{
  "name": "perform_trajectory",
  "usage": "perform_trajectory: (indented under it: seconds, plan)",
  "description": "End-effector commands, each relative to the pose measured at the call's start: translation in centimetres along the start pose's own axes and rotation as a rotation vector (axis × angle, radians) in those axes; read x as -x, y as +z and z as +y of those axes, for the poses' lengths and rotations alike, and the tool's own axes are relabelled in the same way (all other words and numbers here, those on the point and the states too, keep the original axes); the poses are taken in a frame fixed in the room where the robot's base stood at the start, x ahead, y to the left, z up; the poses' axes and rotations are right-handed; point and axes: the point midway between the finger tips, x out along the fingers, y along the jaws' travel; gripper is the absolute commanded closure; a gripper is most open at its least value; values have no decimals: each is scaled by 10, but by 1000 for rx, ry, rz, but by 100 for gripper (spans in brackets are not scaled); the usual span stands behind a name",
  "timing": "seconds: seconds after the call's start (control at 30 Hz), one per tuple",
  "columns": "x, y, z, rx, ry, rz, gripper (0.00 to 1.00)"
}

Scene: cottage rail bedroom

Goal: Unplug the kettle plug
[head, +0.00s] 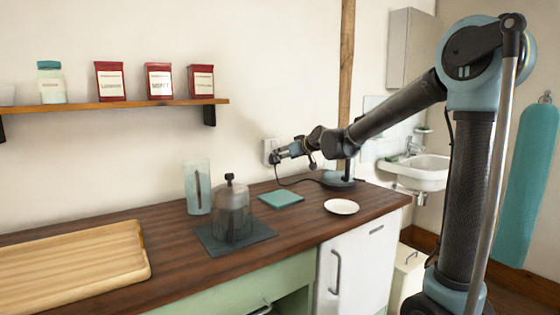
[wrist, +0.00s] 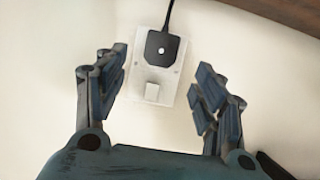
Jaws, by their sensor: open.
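The black plug (wrist: 160,47) sits in the upper part of a white wall socket plate (wrist: 138,84), with its cord (wrist: 170,14) leading up in the wrist view. A white square switch (wrist: 152,92) is on the same plate. My gripper (wrist: 160,68) is open, its two blue fingers on either side of the plate, apart from the plug. In the head view my gripper (head: 278,156) is at the wall socket (head: 268,145) and hides the plug. The dark cord (head: 284,185) hangs down and runs to a dark round base (head: 338,182) on the counter.
On the wooden counter (head: 130,216) stand a lidded glass vessel (head: 232,212) on a dark mat (head: 264,233), a clear jug (head: 198,188), a teal square (head: 281,199), a white plate (head: 342,207) and a wooden tray (head: 70,268). A shelf (head: 120,106) with tins is left.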

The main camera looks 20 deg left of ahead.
Motion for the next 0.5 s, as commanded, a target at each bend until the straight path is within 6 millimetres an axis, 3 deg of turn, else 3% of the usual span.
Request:
perform_trajectory:
  seconds: [0.5]
  plan:
    - [-58, 1, 2, -1, 2, -1, 37]
